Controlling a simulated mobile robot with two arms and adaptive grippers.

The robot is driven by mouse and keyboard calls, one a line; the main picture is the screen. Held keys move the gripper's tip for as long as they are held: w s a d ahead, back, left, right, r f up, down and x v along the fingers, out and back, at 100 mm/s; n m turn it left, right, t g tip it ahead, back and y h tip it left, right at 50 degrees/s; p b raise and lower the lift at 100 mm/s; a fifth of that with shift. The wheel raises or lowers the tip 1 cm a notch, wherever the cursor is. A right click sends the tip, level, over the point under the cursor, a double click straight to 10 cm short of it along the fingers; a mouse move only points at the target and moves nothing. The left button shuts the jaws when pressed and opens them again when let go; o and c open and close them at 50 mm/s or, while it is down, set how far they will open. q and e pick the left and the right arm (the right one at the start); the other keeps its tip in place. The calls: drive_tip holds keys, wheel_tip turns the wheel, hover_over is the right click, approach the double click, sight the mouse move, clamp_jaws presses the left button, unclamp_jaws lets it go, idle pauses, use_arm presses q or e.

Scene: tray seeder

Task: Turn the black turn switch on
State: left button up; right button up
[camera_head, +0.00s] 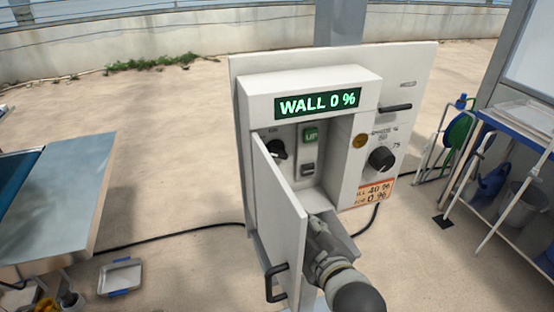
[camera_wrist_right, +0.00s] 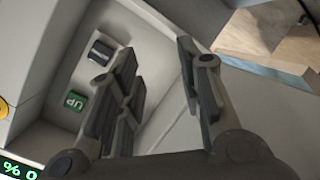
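A black turn switch (camera_head: 278,149) sits on the back panel inside the white control box (camera_head: 245,100), at upper left behind the open door (camera_head: 278,215). A green UP button (camera_head: 311,135) and a small dark rocker (camera_head: 308,169) are to its right. My right gripper (camera_head: 317,222) reaches into the lower part of the box beside the door, below the switch. In the right wrist view, its fingers (camera_wrist_right: 160,85) are apart with nothing between them. That view shows the UP button (camera_wrist_right: 75,101) and rocker (camera_wrist_right: 101,52), but I cannot make out the switch. My left gripper is out of view.
The door's black handle (camera_head: 275,283) is at its outer edge. A second black knob (camera_head: 382,159) and a lever (camera_head: 395,108) are on the right front panel. The display (camera_head: 317,103) reads WALL 0 %. A metal table (camera_head: 70,190) stands left, a blue-edged cart (camera_head: 515,130) right.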

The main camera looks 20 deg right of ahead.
sight(279, 156)
wheel_tip(279, 156, up, 10)
drive_tip(key=w+a+n+t, duration=0.1)
drive_tip(key=n+t, duration=0.2)
drive_tip(key=shift+t+y, duration=0.3)
drive_tip(key=w, duration=0.9)
drive_tip(key=shift+w+a+r+b, duration=0.3)
drive_tip(key=shift+w+r+b, duration=0.05)
drive_tip(key=shift+b, duration=0.05)
drive_tip(key=shift+w, duration=0.55)
drive_tip(key=shift+c, duration=0.4)
drive_tip(key=shift+f, duration=0.1)
clamp_jaws()
